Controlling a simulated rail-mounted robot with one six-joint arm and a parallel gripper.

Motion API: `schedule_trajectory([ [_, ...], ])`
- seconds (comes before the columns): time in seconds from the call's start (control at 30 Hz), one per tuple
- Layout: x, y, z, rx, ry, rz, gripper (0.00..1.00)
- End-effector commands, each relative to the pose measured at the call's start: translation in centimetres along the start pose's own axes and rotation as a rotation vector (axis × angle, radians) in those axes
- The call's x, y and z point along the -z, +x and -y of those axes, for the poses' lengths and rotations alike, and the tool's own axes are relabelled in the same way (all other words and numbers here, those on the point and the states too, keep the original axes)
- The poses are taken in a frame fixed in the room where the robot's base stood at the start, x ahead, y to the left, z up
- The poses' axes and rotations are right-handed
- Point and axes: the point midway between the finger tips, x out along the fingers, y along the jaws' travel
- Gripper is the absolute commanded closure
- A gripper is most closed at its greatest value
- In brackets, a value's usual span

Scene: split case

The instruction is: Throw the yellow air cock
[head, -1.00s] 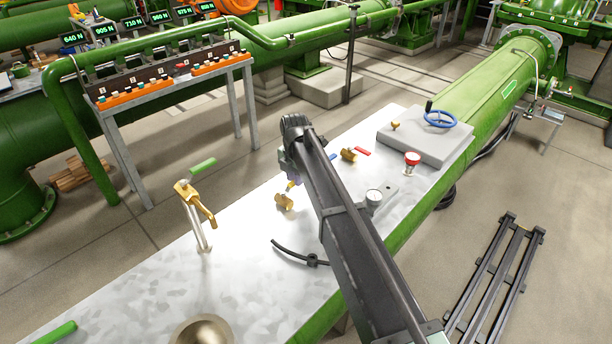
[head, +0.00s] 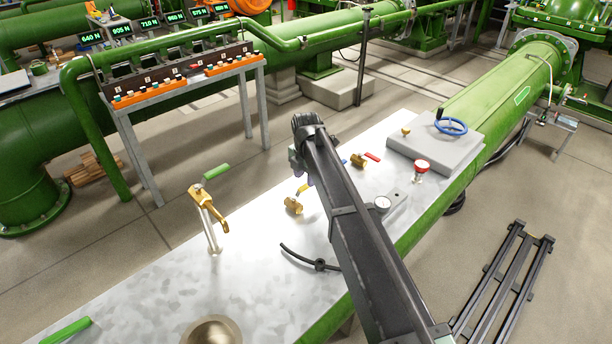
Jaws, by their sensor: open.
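The yellow air cock is a small brass valve body (head: 293,205) with a yellow lever (head: 302,188), on the pale metal bench top left of my arm. Part of its lever end is close against the arm's outline. My gripper (head: 308,180) is at the far end of my dark arm, just above and right of the cock. It is mostly hidden by the arm, but it looks open and empty. I cannot tell whether it touches the lever.
A brass valve with a red lever (head: 358,160), a red knob (head: 421,166), a gauge (head: 382,203) and a blue handwheel (head: 451,127) are right of the arm. A brass tap with a green lever (head: 207,205) stands left. A black hose (head: 318,265) lies in front.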

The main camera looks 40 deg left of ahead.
Motion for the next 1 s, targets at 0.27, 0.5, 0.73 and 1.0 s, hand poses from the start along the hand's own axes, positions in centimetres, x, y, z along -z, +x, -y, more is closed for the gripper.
schedule_trajectory([
  [0.27,0.0,-7.8,0.0,0.0,-0.001,0.0,0.53],
  [0.5,0.0,-8.4,0.0,0.0,-0.001,0.0,0.53],
  [0.73,0.0,-8.2,0.0,0.0,-0.001,0.0,0.53],
  [1.0,0.4,-8.2,0.6,0.0,0.364,0.0,0.53],
])
